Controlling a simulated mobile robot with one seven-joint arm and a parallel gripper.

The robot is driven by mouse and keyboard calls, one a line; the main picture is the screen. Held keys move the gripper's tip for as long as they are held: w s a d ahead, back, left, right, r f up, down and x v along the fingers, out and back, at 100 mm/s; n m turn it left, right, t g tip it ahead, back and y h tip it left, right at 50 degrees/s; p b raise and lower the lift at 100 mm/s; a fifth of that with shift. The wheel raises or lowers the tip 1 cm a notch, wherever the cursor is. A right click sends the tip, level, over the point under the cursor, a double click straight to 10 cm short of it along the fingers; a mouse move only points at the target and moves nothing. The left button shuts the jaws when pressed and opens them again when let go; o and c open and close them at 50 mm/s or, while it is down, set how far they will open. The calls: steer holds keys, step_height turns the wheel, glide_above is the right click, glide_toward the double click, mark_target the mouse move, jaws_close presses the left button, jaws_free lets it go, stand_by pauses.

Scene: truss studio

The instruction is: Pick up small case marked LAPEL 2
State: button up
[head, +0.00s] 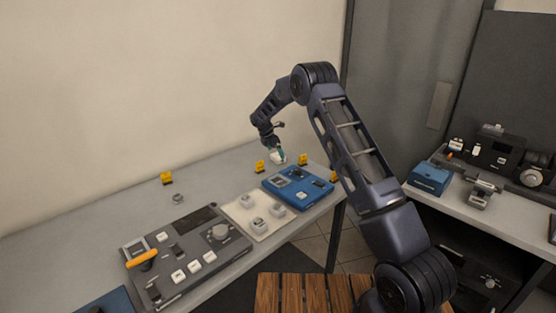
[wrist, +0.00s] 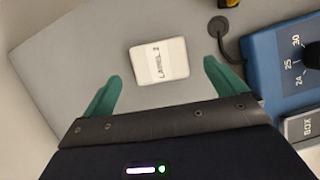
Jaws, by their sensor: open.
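The small white case marked LAPEL 2 (wrist: 160,61) lies flat on the grey table in the wrist view, its label facing up. In the head view the case (head: 277,156) shows as a pale shape below my gripper, partly covered by it. My gripper (wrist: 162,82) is open, with its two green fingers apart. The case is just beyond the fingertips, roughly centred between them, and nothing is held. In the head view my gripper (head: 278,148) is low over the far part of the table. The height gap to the case is hard to tell.
A blue device (head: 298,187) stands right of the case, close to the right finger. A dark round piece with a cable (wrist: 219,26) lies between them. Yellow markers (head: 260,167) stand nearby. A grey control panel (head: 187,250) and a pale mat (head: 240,213) are nearer. Table left of the case is clear.

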mark_target(278, 155)
steer(key=x, duration=0.3)
steer(key=shift+w+d+f, duration=0.1)
steer(key=shift+f, duration=0.15)
steer(key=shift+c, duration=0.3)
steer(key=c, duration=1)
